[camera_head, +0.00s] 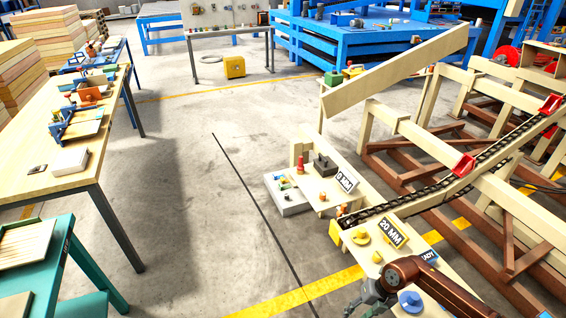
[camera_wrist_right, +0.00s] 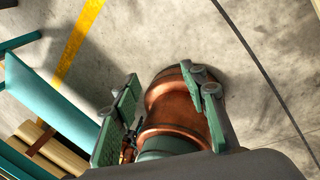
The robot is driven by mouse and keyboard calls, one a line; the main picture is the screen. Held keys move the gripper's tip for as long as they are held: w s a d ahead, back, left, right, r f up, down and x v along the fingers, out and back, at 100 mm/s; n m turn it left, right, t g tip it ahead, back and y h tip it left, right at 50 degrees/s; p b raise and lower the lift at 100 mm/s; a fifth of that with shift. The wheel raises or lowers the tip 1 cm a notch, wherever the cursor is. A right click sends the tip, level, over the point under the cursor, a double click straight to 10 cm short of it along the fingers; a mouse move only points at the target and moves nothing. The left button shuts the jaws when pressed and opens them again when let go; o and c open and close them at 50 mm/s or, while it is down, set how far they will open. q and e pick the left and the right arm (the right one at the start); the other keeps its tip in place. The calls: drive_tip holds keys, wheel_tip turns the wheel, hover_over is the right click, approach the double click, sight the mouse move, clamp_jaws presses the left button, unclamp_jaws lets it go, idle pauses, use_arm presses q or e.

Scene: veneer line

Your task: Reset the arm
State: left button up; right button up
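My right arm comes in at the bottom right of the head view, with copper-coloured links. The part of my right gripper (camera_head: 373,296) that shows there is dark grey-green, at the picture's lower edge, left of the blue knob (camera_head: 410,301). In the right wrist view my right gripper (camera_wrist_right: 163,80) has its two green fingers spread apart. A copper link of my own arm shows between and behind them, and I see no object held. My left gripper and arm are in neither view.
A narrow bench with a "20 MM" sign (camera_head: 393,233), yellow knobs and a chain conveyor (camera_head: 420,198) lies near the right arm. A long wooden table (camera_head: 62,178) and a teal table (camera_head: 62,262) stand at left. The grey floor (camera_head: 190,200) between is clear.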

drive_tip(key=w+a+f+m+t+y+p, duration=0.2)
drive_tip(key=w+a+f+m+t+y, duration=0.35)
drive_tip(key=a+m+y, duration=0.3)
drive_tip(key=s+d+f+m+t+h+p, duration=0.15)
drive_tip(key=s+d+f+m+h, duration=0.25)
drive_tip(key=d+f+m, duration=0.45)
drive_tip(key=s+d+f+m+t+h, duration=0.3)
drive_tip(key=d+f+m+h, duration=0.25)
drive_tip(key=d+f, duration=0.55)
drive_tip(key=s+d+f+m+g+h, duration=0.1)
drive_tip(key=s+f+m+g, duration=0.15)
drive_tip(key=s+f, duration=0.65)
drive_tip(key=s+d+f+m+g+h, duration=0.1)
drive_tip(key=s+f+m, duration=0.4)
drive_tip(key=s, duration=0.6)
drive_tip(key=s+a+f+m+g, duration=0.1)
drive_tip(key=s+f+g, duration=0.1)
drive_tip(key=s, duration=0.8)
drive_tip(key=s+a+f+m+g+p, duration=0.1)
drive_tip(key=s+f, duration=0.2)
drive_tip(key=s, duration=0.7)
drive_tip(key=s+a+f+m+g, duration=0.1)
drive_tip(key=s+f+g, duration=0.1)
drive_tip(key=s, duration=0.9)
drive_tip(key=shift+a+f+g+h, duration=0.35)
drive_tip(key=shift+f+h, duration=0.05)
drive_tip(key=shift+f, duration=0.35)
